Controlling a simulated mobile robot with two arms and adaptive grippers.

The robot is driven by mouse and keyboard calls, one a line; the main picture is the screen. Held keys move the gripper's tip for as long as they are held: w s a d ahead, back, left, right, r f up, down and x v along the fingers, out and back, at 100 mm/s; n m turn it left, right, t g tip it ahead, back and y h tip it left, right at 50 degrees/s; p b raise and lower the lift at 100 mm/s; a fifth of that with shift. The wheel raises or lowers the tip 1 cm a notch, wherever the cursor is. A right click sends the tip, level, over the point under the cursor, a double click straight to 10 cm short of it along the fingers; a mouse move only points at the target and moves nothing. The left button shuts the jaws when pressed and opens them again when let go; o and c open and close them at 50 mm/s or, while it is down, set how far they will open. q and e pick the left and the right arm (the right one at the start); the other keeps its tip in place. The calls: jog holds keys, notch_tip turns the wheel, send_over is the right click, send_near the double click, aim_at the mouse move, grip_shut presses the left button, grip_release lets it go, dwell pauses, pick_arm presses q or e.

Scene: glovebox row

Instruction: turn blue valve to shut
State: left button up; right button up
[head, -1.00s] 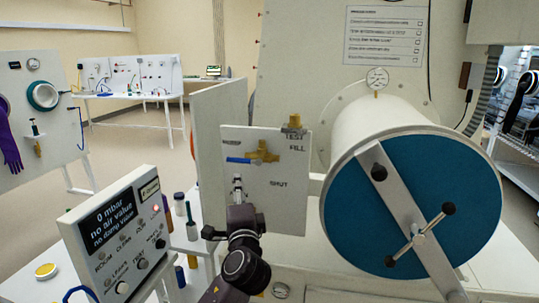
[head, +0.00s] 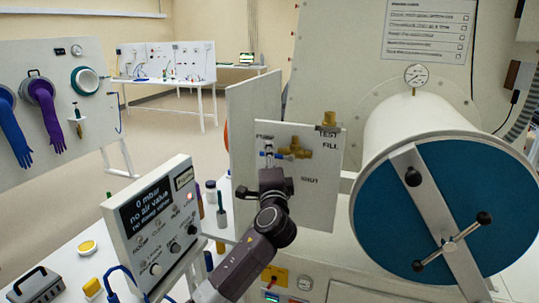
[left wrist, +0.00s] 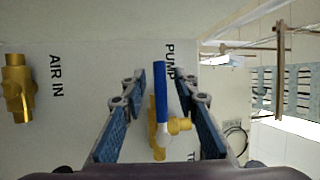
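The blue valve is a brass valve body (head: 298,151) on a white panel (head: 318,195), with its blue lever (head: 283,151) pointing left toward the PUMP label. SHUT is printed below the valve. My left gripper (head: 267,155) is in front of the lever and hides part of it. In the left wrist view, the blue lever (left wrist: 161,90) stands between the two spread fingers of my left gripper (left wrist: 165,95); gaps show on both sides. The brass body (left wrist: 158,140) is behind it. My right gripper is not in view.
A display box (head: 150,225) reading 0 mbar stands left of my arm. A large cylinder with a blue door (head: 445,215) and a cross handle (head: 452,243) is to the right. In the left wrist view, another brass fitting (left wrist: 18,88) sits beside AIR IN.

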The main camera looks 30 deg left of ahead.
pick_arm(q)
grip_shut()
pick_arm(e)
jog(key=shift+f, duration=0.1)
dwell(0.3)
